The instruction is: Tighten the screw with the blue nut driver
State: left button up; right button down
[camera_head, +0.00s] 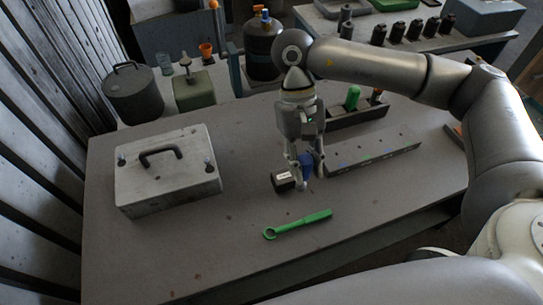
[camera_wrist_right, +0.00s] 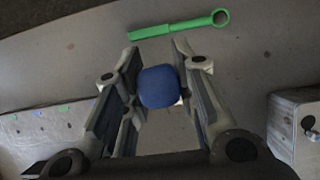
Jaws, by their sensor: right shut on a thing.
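My right gripper (camera_head: 306,172) hangs over the middle of the table, closed around the blue nut driver (camera_head: 306,164). In the right wrist view its rounded blue handle end (camera_wrist_right: 158,87) sits between the two fingers (camera_wrist_right: 160,80); the driver's lower part is hidden. A pale grey metal box (camera_head: 167,182) with a black handle and dark round fittings near its corners stands to the left, well apart from the gripper. Its corner also shows in the right wrist view (camera_wrist_right: 288,128). I cannot make out which fitting is the screw. My left gripper is out of view.
A green ring wrench (camera_head: 298,223) lies in front of the gripper. A small black block with a white label (camera_head: 283,181) is beside the fingertips. A grey strip with coloured marks (camera_head: 372,160) and a dark holder with a green-handled tool (camera_head: 353,97) lie right. The front-left table is clear.

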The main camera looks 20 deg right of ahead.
jog(key=w+a+r+m+t+y+p, duration=0.1)
jog(key=w+a+r+m+y+p, duration=0.1)
jog(key=w+a+r+m, duration=0.3)
jog(key=w+a+r+m+t+y+p, duration=0.1)
jog(key=w+a+r+m, duration=0.2)
jog(key=a, duration=0.5)
jog(key=w+a+r+m+t+y+p, duration=0.1)
jog(key=w+a+r+m+y+p, duration=0.1)
jog(key=w+a+r+m, duration=0.25)
notch_tip(320, 180, down, 7)
jog(key=a+b, duration=0.1)
jog(key=b, duration=0.2)
jog(key=shift+s+a+m+b, duration=0.2)
jog(key=shift+s+m+b, duration=0.1)
jog(key=shift+m, duration=0.15)
jog(key=shift+f+b, duration=0.35)
jog(key=shift+b, duration=0.2)
